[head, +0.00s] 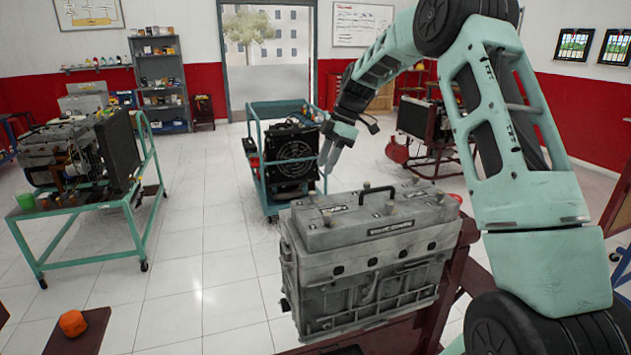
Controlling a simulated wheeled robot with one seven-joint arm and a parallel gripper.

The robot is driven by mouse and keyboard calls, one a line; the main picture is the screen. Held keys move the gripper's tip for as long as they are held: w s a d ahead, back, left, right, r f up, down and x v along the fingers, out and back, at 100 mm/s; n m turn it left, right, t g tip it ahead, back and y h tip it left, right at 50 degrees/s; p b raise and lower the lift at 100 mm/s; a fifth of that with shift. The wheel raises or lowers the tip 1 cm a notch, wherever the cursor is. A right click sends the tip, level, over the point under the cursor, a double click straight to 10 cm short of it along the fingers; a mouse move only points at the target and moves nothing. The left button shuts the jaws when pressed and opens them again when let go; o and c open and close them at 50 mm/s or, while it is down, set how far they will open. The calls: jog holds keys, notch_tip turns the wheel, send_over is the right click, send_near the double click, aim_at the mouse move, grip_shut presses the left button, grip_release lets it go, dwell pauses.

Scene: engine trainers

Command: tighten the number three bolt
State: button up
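A grey engine block (365,270) with a lighter top cover (375,218) stands on a dark red stand in front of me. A black handle (378,190) rises from the cover. Several small bolt-like knobs stick up along the top, such as one knob (390,207) near the middle. No numbers are legible, so I cannot tell which is the number three bolt. My gripper (335,150) hangs in the air above the back left of the engine, pointing down, apart from it.
A teal cart with a black fan radiator (292,158) stands behind the engine. Another engine (60,150) sits on a green-framed trolley (85,208) at left. An orange object (73,323) lies on a dark red surface at lower left. The tiled floor (215,270) between is clear.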

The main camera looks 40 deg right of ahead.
aim_at(314, 192)
jog(key=p+x, duration=0.2)
jog(key=x, duration=0.5)
jog(key=shift+w+a+f, duration=0.1)
jog(key=shift+a+f, duration=0.05)
jog(key=shift+f, duration=0.2)
grip_shut()
